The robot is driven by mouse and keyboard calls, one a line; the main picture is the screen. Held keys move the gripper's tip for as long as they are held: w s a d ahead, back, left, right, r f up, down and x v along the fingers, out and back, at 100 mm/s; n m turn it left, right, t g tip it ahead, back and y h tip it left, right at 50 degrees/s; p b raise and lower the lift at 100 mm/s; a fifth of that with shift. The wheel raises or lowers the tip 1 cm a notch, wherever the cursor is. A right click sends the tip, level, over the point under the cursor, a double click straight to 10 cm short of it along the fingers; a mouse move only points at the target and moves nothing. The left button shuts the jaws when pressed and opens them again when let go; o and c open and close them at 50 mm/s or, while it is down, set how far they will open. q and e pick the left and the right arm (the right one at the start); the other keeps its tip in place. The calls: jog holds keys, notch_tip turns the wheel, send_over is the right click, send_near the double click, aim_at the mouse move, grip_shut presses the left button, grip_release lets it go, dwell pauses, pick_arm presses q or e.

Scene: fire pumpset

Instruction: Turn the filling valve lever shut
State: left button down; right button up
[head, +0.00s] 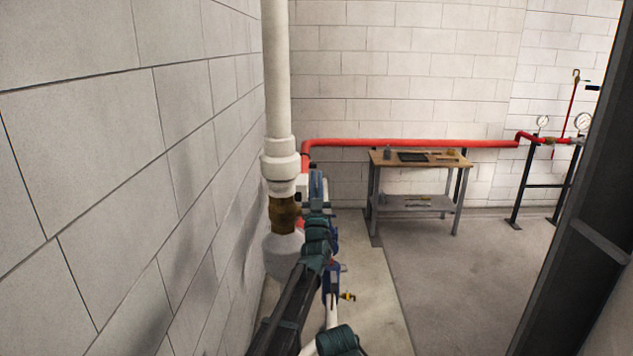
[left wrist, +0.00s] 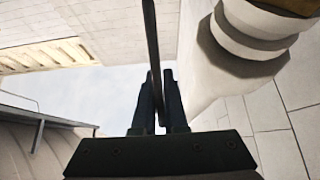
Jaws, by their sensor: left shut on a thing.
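A brass valve body (head: 284,215) sits low on the white vertical pipe (head: 277,80), beside the left wall. My left gripper (head: 317,186) is just right of the valve in the head view. The wrist view shows a thin dark bar, the filling valve lever (left wrist: 152,40), running between the two fingers of my left gripper (left wrist: 158,105). The fingers are shut on it. The white pipe fitting and a brass edge (left wrist: 290,5) are at the upper right there. In the head view the lever is hidden by my gripper and arm. My right gripper is not in view.
A block wall (head: 130,170) stands close on the left. A red pipe (head: 410,142) runs along the back wall above a workbench (head: 415,163). A dark post (head: 585,190) stands at the right. Open floor (head: 450,280) lies in between.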

pick_arm(q)
jog(key=c, duration=1)
grip_release()
jog(key=shift+o, duration=0.2)
jog(key=b+v, duration=0.7)
jog(key=v, duration=0.6)
jog(key=shift+s+b, duration=0.35)
jog(key=shift+b, duration=0.05)
jog(key=shift+f, duration=0.15)
